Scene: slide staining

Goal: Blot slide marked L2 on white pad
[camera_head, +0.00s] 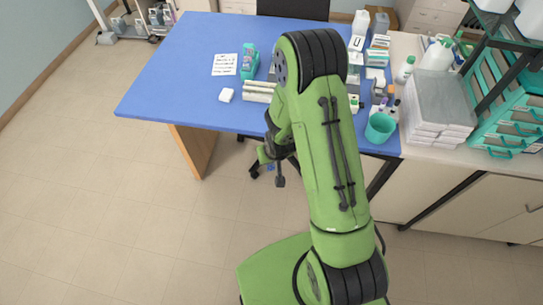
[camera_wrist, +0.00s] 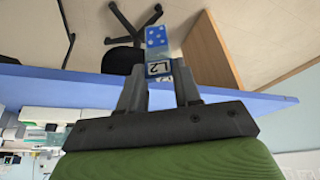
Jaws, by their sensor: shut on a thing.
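My gripper (camera_wrist: 158,84) is shut on a slide (camera_wrist: 156,38) in the wrist view. The slide has a label reading L2 between the fingertips and a blue part with pale dots beyond them. In the head view my gripper (camera_head: 279,172) hangs off the front edge of the blue table, partly hidden by my arm, and a small bit of blue shows near it. A small white pad (camera_head: 226,95) lies on the table at the front left, apart from the gripper.
The blue table (camera_head: 190,65) is clear at its left. A written sheet (camera_head: 225,64), a teal-green item (camera_head: 250,62) and pale bars (camera_head: 258,91) stand near the pad. A teal cup (camera_head: 380,128) and several bottles are at the right. A chair base (camera_wrist: 140,22) is below.

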